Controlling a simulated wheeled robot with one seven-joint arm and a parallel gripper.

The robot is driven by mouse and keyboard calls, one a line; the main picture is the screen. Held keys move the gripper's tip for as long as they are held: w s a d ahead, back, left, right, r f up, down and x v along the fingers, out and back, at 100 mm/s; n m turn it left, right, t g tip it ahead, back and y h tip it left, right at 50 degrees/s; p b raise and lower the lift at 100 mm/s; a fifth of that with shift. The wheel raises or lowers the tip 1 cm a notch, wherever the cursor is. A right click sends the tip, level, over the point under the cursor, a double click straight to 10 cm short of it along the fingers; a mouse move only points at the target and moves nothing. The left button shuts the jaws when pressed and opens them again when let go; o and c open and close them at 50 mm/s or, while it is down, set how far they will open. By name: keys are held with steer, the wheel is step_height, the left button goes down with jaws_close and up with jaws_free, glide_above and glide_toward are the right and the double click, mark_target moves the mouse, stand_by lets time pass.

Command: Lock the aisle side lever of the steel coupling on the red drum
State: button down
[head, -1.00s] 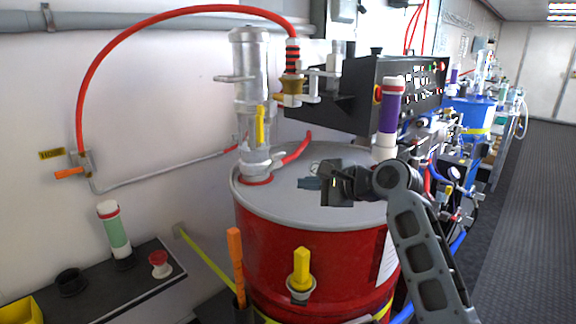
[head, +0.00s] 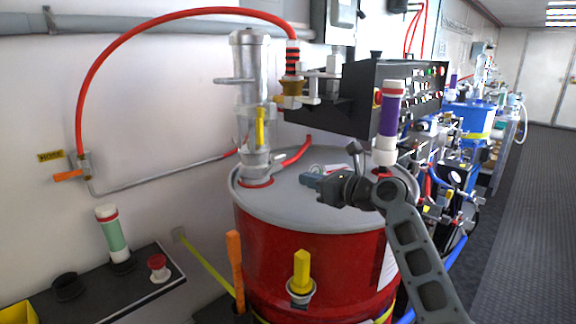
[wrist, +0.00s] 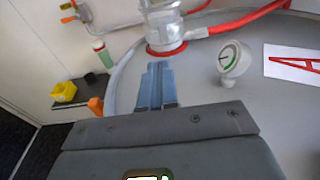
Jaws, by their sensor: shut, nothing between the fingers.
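The red drum (head: 300,245) stands in the middle of the head view with a grey lid (head: 285,207). A clear and steel pump column (head: 250,95) rises from its lid. Beside the column's top, a brass-coloured and steel coupling (head: 291,88) joins the red hose, with steel arms (head: 318,90) on its right. I cannot tell which arm is the aisle side lever or whether it is locked. My gripper (head: 312,181) is shut and empty, low over the lid and well below the coupling. In the wrist view its blue-grey fingers (wrist: 158,85) point towards the column's foot (wrist: 163,35).
A black control box (head: 400,90) stands behind the drum at the right. A purple and white cylinder (head: 389,120) rises near my wrist. A gauge (wrist: 232,60) stands on the lid. A shelf (head: 140,275) is at the left; the aisle floor (head: 510,220) is clear.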

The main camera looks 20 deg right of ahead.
mark_target(277, 161)
steer(key=x, duration=0.5)
steer(key=shift+r, duration=0.2)
steer(key=shift+w+a+r, duration=0.25)
steer(key=shift+w+r, duration=0.2)
steer(key=shift+w, duration=0.05)
steer(key=shift+w+a+r, duration=0.25)
steer(key=shift+w+r, duration=0.2)
steer(key=shift+w+a+r, duration=0.15)
steer(key=shift+w, duration=0.05)
steer(key=shift+w+a+r+p, duration=0.35)
steer(key=shift+w+r+p, duration=0.35)
steer(key=shift+p, duration=0.7)
steer(key=shift+w+a+r+p, duration=0.45)
steer(key=shift+r+p, duration=0.45)
steer(key=shift+p, duration=0.45)
steer(key=shift+d, duration=0.1)
